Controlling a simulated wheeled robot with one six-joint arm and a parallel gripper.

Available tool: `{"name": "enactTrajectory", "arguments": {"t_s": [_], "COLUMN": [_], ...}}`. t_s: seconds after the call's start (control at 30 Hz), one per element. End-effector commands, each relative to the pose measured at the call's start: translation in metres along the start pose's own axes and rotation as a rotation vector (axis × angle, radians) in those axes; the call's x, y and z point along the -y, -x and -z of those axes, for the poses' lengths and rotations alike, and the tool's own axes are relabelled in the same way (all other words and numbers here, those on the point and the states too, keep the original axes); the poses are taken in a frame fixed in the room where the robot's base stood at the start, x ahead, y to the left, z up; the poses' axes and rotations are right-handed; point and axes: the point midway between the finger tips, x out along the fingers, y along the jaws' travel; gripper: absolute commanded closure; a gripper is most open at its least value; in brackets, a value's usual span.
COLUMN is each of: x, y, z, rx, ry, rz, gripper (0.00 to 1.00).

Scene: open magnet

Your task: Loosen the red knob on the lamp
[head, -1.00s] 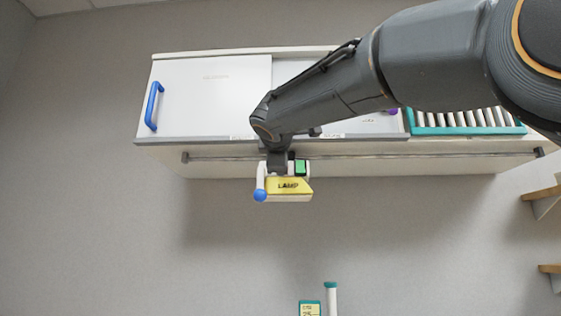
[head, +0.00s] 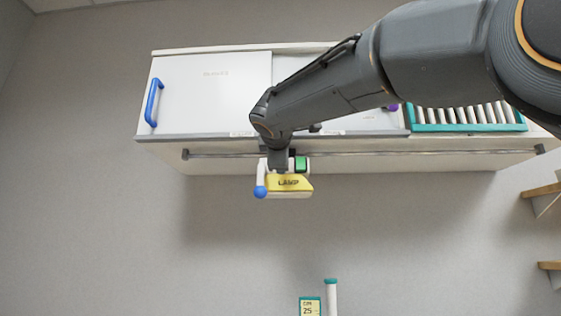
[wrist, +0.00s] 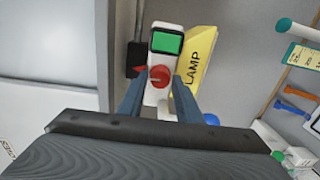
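The lamp is a white body with a yellow shade marked LAMP (head: 289,184), hung at the rail below the cabinet in the head view. The yellow shade also shows in the wrist view (wrist: 197,63). The red knob (wrist: 159,76) sits on the white body, below a green square (wrist: 166,42). My gripper (wrist: 161,80) has its two fingers apart, one on each side of the knob. The gap beside the knob looks small, and I cannot tell whether either finger touches it. In the head view my arm hides the knob.
A rail (head: 420,151) runs below a white cabinet with a blue handle (head: 153,102). A teal rack (head: 467,128) stands at its right. Wooden shelves (head: 543,191) are at the far right. The wall below is mostly clear.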

Motion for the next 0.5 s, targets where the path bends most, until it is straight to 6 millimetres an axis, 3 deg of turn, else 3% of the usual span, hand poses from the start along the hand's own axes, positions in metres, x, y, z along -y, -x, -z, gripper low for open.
{"name": "enactTrajectory", "arguments": {"t_s": [0.5], "x": [0.001], "y": [0.068], "z": [0.001], "rx": [-0.002], "ry": [-0.001], "rz": [-0.001], "gripper": [0.69]}}
